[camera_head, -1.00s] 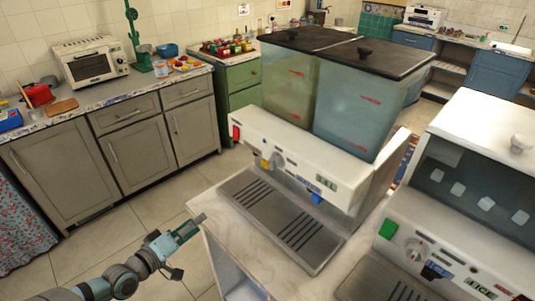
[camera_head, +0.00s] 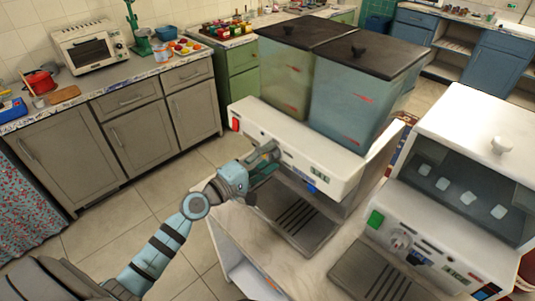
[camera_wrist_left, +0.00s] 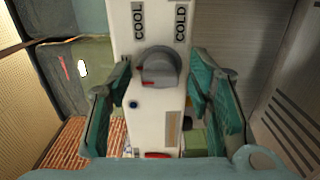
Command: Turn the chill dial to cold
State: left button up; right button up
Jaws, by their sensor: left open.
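The chill dial (camera_wrist_left: 160,66) is a grey round knob on the white front panel of the drink dispenser (camera_head: 330,165). In the left wrist view the words COOL and COLD stand beside it, with COLD on the right. A small red mark shows at the dial's lower left edge. My left gripper (camera_head: 266,162) is at the dispenser's front panel; in the left wrist view its open teal fingers (camera_wrist_left: 160,82) stand on either side of the dial, with no clear grip on it. In the head view the gripper hides the dial. My right gripper is out of view.
Two lidded tanks (camera_head: 345,100) stand on top of the dispenser, and a slotted drip tray (camera_head: 290,218) lies below its panel. An ice machine (camera_head: 450,215) with its own dial stands to the right. Open floor (camera_head: 120,225) lies to the left.

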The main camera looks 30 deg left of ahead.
pick_arm(q)
jog(key=shift+c, duration=0.6)
jog(key=shift+w, duration=0.1)
grip_shut()
